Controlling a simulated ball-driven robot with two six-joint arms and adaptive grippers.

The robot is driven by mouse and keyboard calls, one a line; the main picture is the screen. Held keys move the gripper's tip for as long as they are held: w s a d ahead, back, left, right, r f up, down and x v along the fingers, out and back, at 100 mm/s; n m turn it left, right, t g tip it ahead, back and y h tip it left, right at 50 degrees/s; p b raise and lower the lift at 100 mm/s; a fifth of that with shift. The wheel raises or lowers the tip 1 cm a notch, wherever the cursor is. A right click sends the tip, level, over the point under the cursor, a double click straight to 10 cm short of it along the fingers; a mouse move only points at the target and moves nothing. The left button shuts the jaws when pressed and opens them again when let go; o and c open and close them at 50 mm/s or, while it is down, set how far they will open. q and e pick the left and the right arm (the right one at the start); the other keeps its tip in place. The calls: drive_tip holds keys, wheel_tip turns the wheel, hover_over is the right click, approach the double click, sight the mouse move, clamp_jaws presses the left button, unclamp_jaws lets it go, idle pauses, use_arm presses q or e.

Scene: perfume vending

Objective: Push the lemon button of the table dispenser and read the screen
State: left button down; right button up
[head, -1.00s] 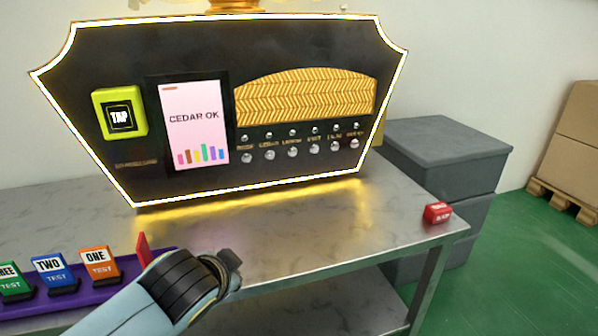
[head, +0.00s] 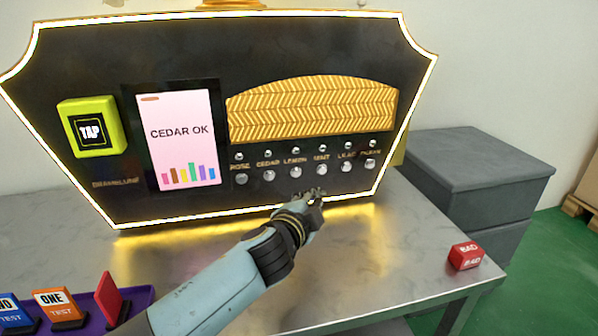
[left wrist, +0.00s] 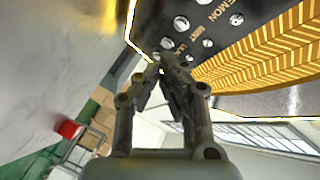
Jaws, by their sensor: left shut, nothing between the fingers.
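The black table dispenser (head: 70,40) with a lit edge stands at the back of the table. Its screen (head: 180,112) is pink and reads "CEDAR OK" above several coloured bars. A row of silver buttons runs under the gold panel; the lemon button (head: 296,173) is third from the left, below its label. My left gripper (head: 316,194) is shut and empty, in front of and a little below the lemon and mint buttons. It also shows in the left wrist view (left wrist: 168,60), with buttons beyond its tips; contact cannot be told. My right gripper is not in view.
A yellow-green TAP reader (head: 91,128) is on the dispenser's left. A purple rack (head: 138,299) with TEST cards stands front left. A red BAD block (head: 465,256) lies near the table's right edge. Grey boxes (head: 470,165) stand beyond.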

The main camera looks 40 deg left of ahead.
use_arm(q)
drive_tip(key=shift+w+a, duration=1.4)
drive_tip(key=shift+a, duration=0.3)
drive_tip(key=shift+w+a, duration=1.4)
drive_tip(key=shift+a, duration=0.3)
drive_tip(key=shift+w+a, duration=0.3)
drive_tip(key=shift+w+a, duration=0.25)
drive_tip(key=shift+a, duration=0.1)
drive_tip(key=shift+d, duration=0.1)
drive_tip(key=shift+s+d, duration=0.55)
drive_tip(key=shift+d, duration=0.05)
drive_tip(key=shift+s+d, duration=1.65)
drive_tip(key=shift+d, duration=0.25)
